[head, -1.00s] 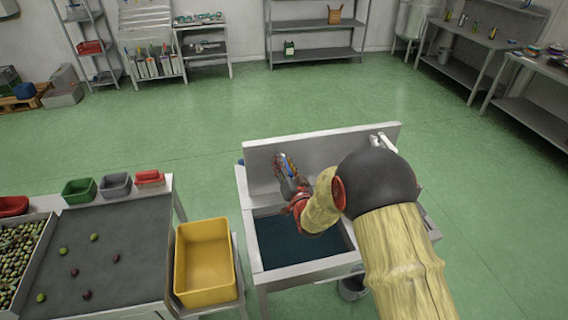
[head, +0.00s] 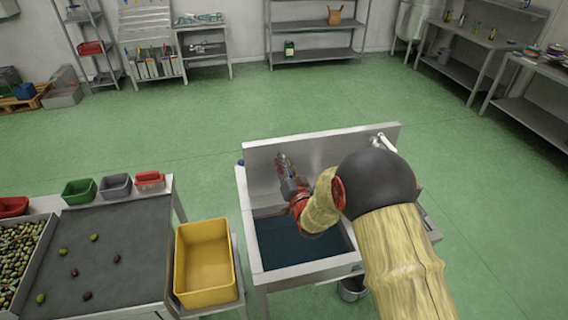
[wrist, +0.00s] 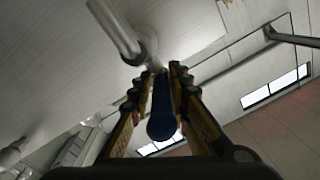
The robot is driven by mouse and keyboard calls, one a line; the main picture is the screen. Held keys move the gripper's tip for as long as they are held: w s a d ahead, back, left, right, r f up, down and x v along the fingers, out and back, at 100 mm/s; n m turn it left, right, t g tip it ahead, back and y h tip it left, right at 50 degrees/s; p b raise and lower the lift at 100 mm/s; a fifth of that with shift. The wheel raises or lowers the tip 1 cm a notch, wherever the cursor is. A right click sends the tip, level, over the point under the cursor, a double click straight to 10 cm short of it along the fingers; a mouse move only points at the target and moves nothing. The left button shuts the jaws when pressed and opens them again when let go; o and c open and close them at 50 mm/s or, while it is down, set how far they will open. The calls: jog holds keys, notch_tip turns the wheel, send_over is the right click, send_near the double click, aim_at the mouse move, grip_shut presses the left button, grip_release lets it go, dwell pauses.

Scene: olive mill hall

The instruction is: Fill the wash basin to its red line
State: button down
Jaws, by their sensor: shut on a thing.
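The steel wash basin (head: 318,268) stands in the middle of the head view, with dark blue-grey water or shadowed floor inside. Its red line does not show, and I cannot tell the level. My gripper (head: 283,163) is over the basin's back left, near the tall splashback (head: 340,143). In the wrist view my gripper (wrist: 165,78) is shut on a dark blue rounded handle (wrist: 161,124) between its fingers. A pale pipe (wrist: 116,28) shows just beyond it. A white tap pipe (head: 387,143) shows at the splashback's right. My arm hides part of the basin.
A yellow bin (head: 206,296) stands just left of the basin. Further left is a sorting table (head: 130,225) with olives and small bins. A grey bucket (head: 352,290) is under the basin's right side. The green floor behind is clear.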

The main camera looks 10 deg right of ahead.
jog(key=shift+r+y, duration=0.1)
jog(key=shift+y, duration=0.2)
jog(key=shift+w+d+r+n+y+b, duration=0.1)
jog(key=shift+d+n+y+b, duration=0.1)
jog(key=shift+n+y+b, duration=0.35)
jog(key=shift+w+d+n+y+b, duration=0.15)
jog(key=shift+n+y+b, duration=0.1)
jog(key=shift+n+y, duration=0.45)
jog(key=shift+d+r+n+g+y, duration=0.15)
jog(key=shift+n+g+y, duration=0.4)
jog(key=shift+y, duration=0.5)
jog(key=shift+d+f+n+g+y, duration=0.1)
jog(key=shift+n+g+y, duration=0.25)
jog(key=shift+n+y, duration=0.45)
jog(key=c, duration=1.8)
grip_release()
jog(key=shift+a, duration=0.1)
